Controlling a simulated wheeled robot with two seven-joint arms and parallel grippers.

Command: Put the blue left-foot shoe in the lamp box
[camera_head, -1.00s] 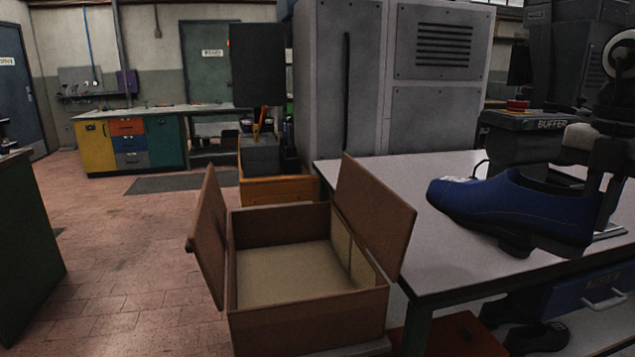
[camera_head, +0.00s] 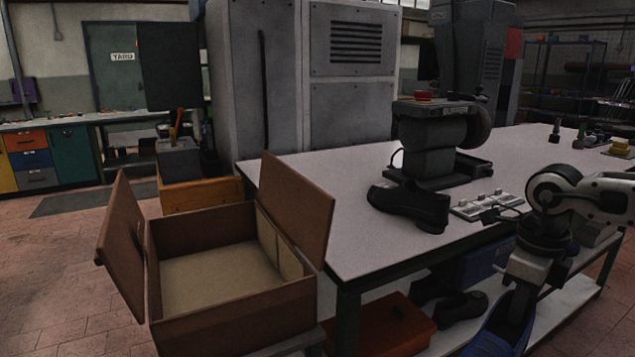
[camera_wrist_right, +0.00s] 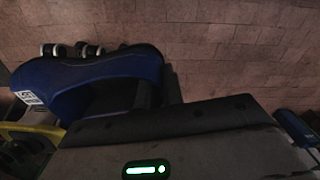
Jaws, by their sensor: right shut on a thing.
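The blue shoe (camera_head: 497,335) is low at the bottom of the head view, in front of the table, partly cut off by the frame edge. My right gripper (camera_head: 515,308) is shut on it. The shoe also shows in the right wrist view (camera_wrist_right: 135,62), with a white label near its left end. An open brown box (camera_head: 232,319) stands left of the table, its flaps up and its visible inside empty. The shoe is to the right of the box and apart from it. My left gripper is not in view.
A worktable (camera_head: 352,237) holds a dark shoe (camera_head: 412,205), a buffer machine (camera_head: 430,145) and a pale switch strip (camera_head: 485,205). Under it are a red box (camera_head: 385,328) and more dark shoes (camera_head: 460,308). An orange-brown crate (camera_head: 200,192) stands behind the brown box.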

